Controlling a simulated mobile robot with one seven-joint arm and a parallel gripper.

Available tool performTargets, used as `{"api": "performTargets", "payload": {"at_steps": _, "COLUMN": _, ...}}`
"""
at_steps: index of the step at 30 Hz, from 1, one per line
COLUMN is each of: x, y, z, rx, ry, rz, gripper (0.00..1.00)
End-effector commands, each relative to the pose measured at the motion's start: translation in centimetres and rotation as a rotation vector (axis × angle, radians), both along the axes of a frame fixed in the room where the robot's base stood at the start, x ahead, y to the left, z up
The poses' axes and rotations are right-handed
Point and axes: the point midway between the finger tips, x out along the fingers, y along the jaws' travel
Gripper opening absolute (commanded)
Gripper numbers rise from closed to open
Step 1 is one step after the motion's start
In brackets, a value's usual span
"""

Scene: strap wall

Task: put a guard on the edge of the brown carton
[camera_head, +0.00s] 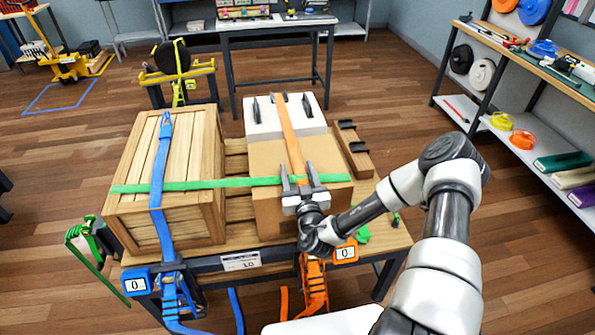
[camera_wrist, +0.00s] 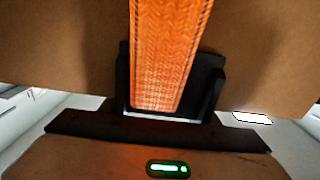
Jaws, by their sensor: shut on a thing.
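The brown carton (camera_head: 272,157) stands on the pallet table, with an orange strap (camera_head: 290,140) running along its top and a green strap (camera_head: 235,183) across it. My gripper (camera_head: 299,182) is at the carton's near top edge, where the two straps cross. It is shut on a black edge guard (camera_wrist: 207,75), which shows in the wrist view against the brown cardboard. The orange strap (camera_wrist: 165,50) passes in front of the guard in that view. The gripper hides most of the guard in the head view; whether it sits fully on the edge I cannot tell.
A wooden crate (camera_head: 190,150) under a blue strap (camera_head: 159,165) stands at left. A white box (camera_head: 265,125) with black pieces on top is behind the carton. Wood with black pieces (camera_head: 352,158) lies at right. Blue and orange ratchets (camera_head: 313,275) hang in front.

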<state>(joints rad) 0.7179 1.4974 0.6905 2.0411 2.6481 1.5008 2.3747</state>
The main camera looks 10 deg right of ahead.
Motion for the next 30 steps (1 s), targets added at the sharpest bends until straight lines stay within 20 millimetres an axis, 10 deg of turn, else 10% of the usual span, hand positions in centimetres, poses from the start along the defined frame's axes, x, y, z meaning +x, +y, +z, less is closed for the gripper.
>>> {"api": "performTargets", "payload": {"at_steps": 5, "x": 0.0, "y": 0.0, "z": 0.0, "rx": 0.0, "ry": 0.0, "rz": 0.0, "gripper": 0.76}}
{"api": "performTargets", "payload": {"at_steps": 17, "x": -1.0, "y": 0.0, "z": -0.1, "rx": 0.002, "ry": 0.002, "rz": 0.0, "gripper": 0.76}}
{"api": "performTargets", "payload": {"at_steps": 30, "x": -10.9, "y": -0.1, "z": -0.3, "rx": 0.004, "ry": 0.005, "rz": -0.002, "gripper": 0.76}}
